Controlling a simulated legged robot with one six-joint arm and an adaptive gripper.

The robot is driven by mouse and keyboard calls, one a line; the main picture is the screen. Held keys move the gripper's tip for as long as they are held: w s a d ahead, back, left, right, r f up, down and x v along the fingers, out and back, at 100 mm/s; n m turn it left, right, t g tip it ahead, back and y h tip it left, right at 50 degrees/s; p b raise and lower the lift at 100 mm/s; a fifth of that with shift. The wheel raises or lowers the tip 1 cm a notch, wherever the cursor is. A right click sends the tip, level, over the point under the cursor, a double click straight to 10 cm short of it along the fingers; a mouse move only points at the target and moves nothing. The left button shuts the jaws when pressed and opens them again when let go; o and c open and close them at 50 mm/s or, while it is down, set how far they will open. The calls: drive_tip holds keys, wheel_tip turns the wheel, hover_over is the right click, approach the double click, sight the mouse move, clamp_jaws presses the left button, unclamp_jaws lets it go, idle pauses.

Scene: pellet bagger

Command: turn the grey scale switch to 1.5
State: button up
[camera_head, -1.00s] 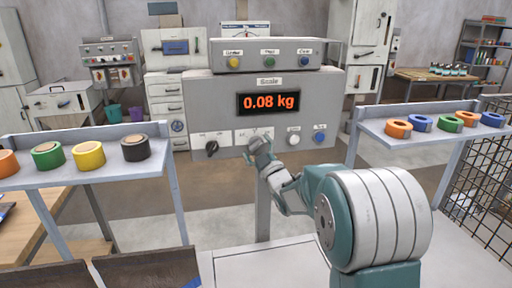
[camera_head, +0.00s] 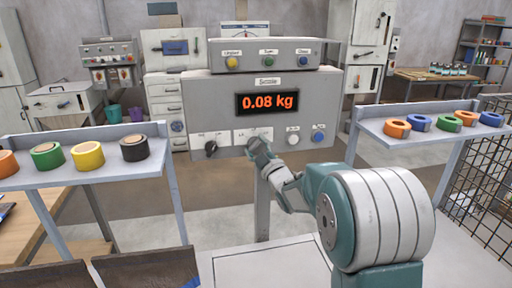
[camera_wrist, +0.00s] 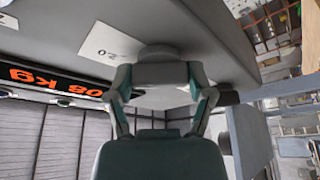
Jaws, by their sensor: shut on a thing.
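The scale (camera_head: 215,105) is a grey box with a red display reading 0.08 kg. My gripper (camera_head: 257,147) is at its front panel, right of the black knob, and hides the grey scale switch in the head view. In the wrist view the grey switch (camera_wrist: 158,52) shows as a round knob against the panel, and my gripper (camera_wrist: 160,76) is shut on it, one finger on each side. A white label (camera_wrist: 108,46) beside it reads 20. The switch's pointer direction cannot be made out.
A black knob (camera_head: 211,148) sits left on the panel; a white button (camera_head: 293,139) and a blue button (camera_head: 318,137) sit right. Shelves with tape rolls (camera_head: 88,155) and coloured rings (camera_head: 450,122) stand on either side.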

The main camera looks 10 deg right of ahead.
drive_tip(key=n, duration=0.2)
drive_tip(key=n+g, duration=0.1)
drive_tip(key=n, duration=0.1)
drive_tip(key=shift+n+g+y, duration=0.3)
drive_tip(key=shift+n+y, duration=0.1)
drive_tip(key=shift+f+n+g, duration=0.15)
drive_tip(key=shift+n+g, duration=0.75)
drive_tip(key=shift+n, duration=1.3)
drive_tip(key=shift+f, duration=0.1)
drive_tip(key=o, duration=0.9)
drive_tip(key=shift+o, duration=1)
drive_tip(key=shift+a, duration=0.1)
drive_tip(key=shift+w, duration=0.1)
